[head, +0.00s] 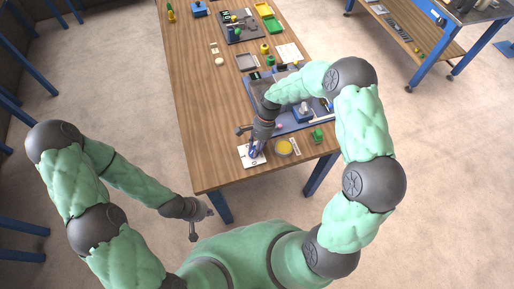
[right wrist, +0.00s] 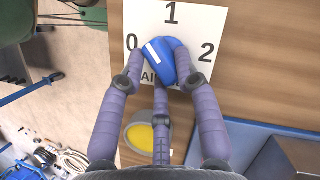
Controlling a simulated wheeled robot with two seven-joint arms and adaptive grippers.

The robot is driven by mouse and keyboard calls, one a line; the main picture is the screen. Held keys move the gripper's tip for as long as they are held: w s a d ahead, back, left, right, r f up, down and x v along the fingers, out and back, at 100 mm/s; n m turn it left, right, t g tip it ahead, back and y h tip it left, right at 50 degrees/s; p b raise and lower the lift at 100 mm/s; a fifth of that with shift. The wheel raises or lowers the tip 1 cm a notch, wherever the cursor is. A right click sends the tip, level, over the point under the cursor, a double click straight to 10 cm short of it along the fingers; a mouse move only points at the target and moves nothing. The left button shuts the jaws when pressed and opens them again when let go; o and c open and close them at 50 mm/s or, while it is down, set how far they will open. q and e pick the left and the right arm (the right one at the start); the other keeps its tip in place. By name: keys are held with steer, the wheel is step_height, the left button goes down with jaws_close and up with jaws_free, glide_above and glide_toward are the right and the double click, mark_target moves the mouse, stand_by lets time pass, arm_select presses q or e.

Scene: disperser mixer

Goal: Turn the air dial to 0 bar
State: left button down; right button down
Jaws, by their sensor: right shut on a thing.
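The air dial (right wrist: 168,58) is a blue knob on a white card (right wrist: 200,30) marked 0, 1 and 2, with partly hidden lettering below. In the right wrist view its white stripe lies at the upper left, slanting between the 0 and the 1. My right gripper (right wrist: 166,66) is shut on the dial, its purple-grey fingers around the knob from the sides and below. In the head view the white card (head: 244,161) lies at the table's near end under my right gripper (head: 255,150). My left gripper (head: 203,223) hangs empty off the table's near edge, its fingers spread.
A round yellow-topped dish (head: 283,147) stands beside the card, partly behind a finger in the right wrist view. A green item (head: 318,135) and a blue mat (head: 292,126) lie to the right. Trays and small parts fill the table's far end.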

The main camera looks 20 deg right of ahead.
steer(key=n, duration=0.3)
steer(key=n+g+h, duration=0.1)
steer(key=shift+w+a+r, duration=0.1)
steer(key=shift+w+a, duration=0.1)
steer(key=shift+a, duration=0.1)
steer(key=shift+n+g+h+b, duration=0.3)
steer(key=shift+n+h, duration=0.3)
steer(key=shift+n, duration=0.9)
steer(key=shift+s, duration=0.1)
steer(key=c, duration=1)
jaws_free()
steer(key=shift+o, duration=0.3)
steer(key=shift+a, duration=0.15)
